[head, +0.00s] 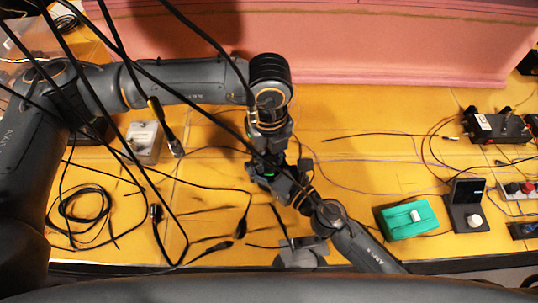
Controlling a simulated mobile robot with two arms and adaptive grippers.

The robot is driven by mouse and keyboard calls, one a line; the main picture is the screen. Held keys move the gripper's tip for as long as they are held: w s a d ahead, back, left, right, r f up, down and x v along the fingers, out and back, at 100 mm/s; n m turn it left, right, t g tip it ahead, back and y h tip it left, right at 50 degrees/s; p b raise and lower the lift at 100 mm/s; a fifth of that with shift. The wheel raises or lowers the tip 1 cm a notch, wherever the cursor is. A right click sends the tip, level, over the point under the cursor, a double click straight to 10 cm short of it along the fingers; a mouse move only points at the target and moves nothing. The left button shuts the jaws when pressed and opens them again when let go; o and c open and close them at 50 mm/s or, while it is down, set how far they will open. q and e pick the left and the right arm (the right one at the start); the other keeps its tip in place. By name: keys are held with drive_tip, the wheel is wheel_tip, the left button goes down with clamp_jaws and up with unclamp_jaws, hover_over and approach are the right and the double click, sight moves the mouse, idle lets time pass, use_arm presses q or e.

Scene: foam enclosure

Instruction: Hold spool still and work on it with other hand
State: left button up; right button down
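My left arm comes in from the left and bends down at mid-picture. Its gripper (268,174) is over the middle of the table, among dark parts with a small green light. My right arm rises from the bottom right, and its gripper (300,192) is close beside or against the left one. The dark parts overlap, so I cannot tell whether either gripper is open or shut. I cannot make out a spool; anything between the grippers is hidden.
Loose black cables (85,212) lie at left on the orange table (350,115), and several cross the view. A grey box (143,142) stands left. A green box (408,219), a dark device with a white knob (466,205) and a black box (500,127) are right. A pink foam wall (390,45) closes the back.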

use_arm(q)
clamp_jaws()
drive_tip(key=m, duration=0.5)
drive_tip(key=shift+m, duration=0.4)
drive_tip(key=m, duration=0.7)
idle(0.4)
drive_tip(key=o, duration=0.9)
unclamp_jaws()
